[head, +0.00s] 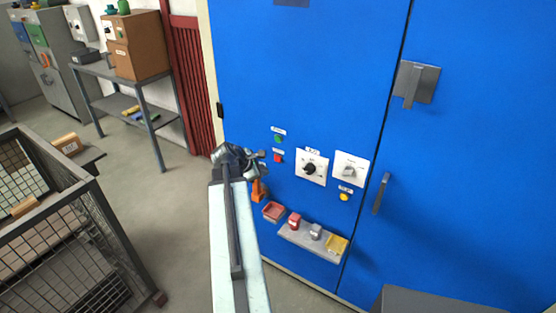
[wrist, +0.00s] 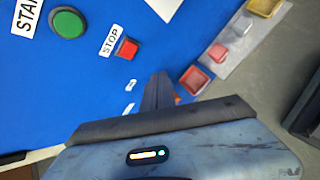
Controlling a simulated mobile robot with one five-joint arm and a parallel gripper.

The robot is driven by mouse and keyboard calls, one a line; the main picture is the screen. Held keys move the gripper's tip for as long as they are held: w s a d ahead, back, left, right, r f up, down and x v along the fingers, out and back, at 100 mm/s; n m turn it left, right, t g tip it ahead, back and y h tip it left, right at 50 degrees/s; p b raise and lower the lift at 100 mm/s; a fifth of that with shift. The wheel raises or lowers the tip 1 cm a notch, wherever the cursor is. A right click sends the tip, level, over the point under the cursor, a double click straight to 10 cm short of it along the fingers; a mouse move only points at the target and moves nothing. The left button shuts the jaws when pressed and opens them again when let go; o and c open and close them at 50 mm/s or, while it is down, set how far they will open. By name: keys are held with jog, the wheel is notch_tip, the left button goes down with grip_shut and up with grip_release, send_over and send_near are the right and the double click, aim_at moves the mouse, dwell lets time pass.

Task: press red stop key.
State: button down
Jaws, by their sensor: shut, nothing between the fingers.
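The red stop key (head: 278,158) is a small square button on the blue cabinet door, under a white label. In the wrist view the red key (wrist: 127,49) sits beside the STOP label (wrist: 109,40). My gripper (head: 262,156) is close to the key, just left of it in the head view. In the wrist view my gripper's fingers (wrist: 158,82) are shut and empty, below and to the right of the key. No contact with the key shows. The green start button (wrist: 68,23) is left of the key in the wrist view and above it in the head view (head: 278,138).
Two rotary switches, a black one (head: 310,168) and a grey one (head: 349,172), and a yellow button (head: 344,197) are to the right. A small shelf (head: 292,235) with little bins juts out below. A mesh cart (head: 120,235) stands at left.

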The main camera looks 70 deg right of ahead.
jog(key=shift+s+d, duration=0.2)
jog(key=shift+d, duration=0.7)
jog(key=shift+s+d, duration=0.25)
jog(key=shift+d, duration=0.6)
jog(key=shift+s+d, duration=0.2)
jog(key=shift+d, duration=0.7)
jog(key=shift+s+d, duration=0.1)
jog(key=shift+d, duration=0.3)
jog(key=shift+s+d, duration=0.1)
jog(key=shift+d, duration=0.3)
dwell(0.4)
jog(key=shift+a, duration=0.1)
jog(key=shift+w+a, duration=0.2)
jog(key=shift+a, duration=0.55)
jog(key=shift+a, duration=0.1)
jog(key=a, duration=0.2)
jog(key=w+a, duration=0.1)
jog(key=a, duration=0.1)
jog(key=shift+w+a, duration=0.15)
jog(key=shift+a, duration=0.15)
